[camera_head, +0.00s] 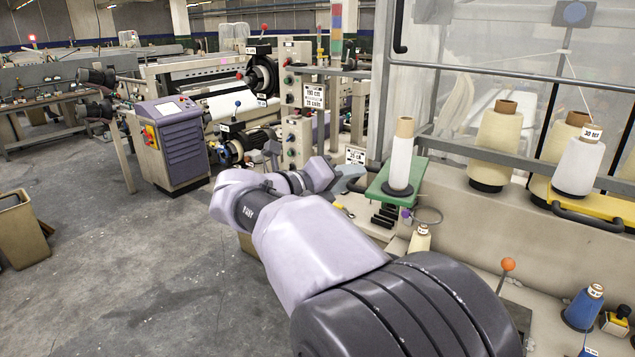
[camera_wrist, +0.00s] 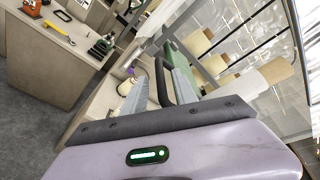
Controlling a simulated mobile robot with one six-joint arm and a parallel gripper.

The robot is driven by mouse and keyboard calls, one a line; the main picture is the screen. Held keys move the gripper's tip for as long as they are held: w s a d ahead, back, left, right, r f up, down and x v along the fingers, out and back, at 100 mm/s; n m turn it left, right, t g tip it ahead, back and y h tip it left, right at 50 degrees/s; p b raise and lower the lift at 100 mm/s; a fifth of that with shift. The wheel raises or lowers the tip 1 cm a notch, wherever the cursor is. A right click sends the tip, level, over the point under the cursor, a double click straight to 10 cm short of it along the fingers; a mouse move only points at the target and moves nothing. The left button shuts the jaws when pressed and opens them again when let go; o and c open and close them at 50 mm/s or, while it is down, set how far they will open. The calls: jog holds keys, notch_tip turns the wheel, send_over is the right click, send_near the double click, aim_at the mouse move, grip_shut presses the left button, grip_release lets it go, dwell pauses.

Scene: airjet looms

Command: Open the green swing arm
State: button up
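The green swing arm (camera_head: 412,178) is a flat green bar in the middle right of the head view, with a white yarn cone (camera_head: 401,160) standing upright on it. In the wrist view the green arm (camera_wrist: 188,62) runs away from the camera, partly hidden behind my right finger. A black curved handle (camera_wrist: 161,82) shows in the gap between my two fingers, apparently touching neither; its depth is hard to judge. My gripper (camera_wrist: 155,88) is open. In the head view my gripper (camera_head: 348,178) is at the left end of the green arm, and the handle is not clear there.
Cream yarn cones (camera_head: 495,143) stand on the right behind a grey rail. A yellow plate (camera_head: 590,203) lies there. An orange-knobbed lever (camera_head: 507,266) rises from the ledge. A purple control cabinet (camera_head: 170,143) stands at left. Grey floor (camera_head: 130,270) on the left is mostly clear.

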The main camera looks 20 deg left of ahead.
jog(key=p+v, duration=0.1)
jog(key=v, duration=1.3)
jog(key=shift+s, duration=0.15)
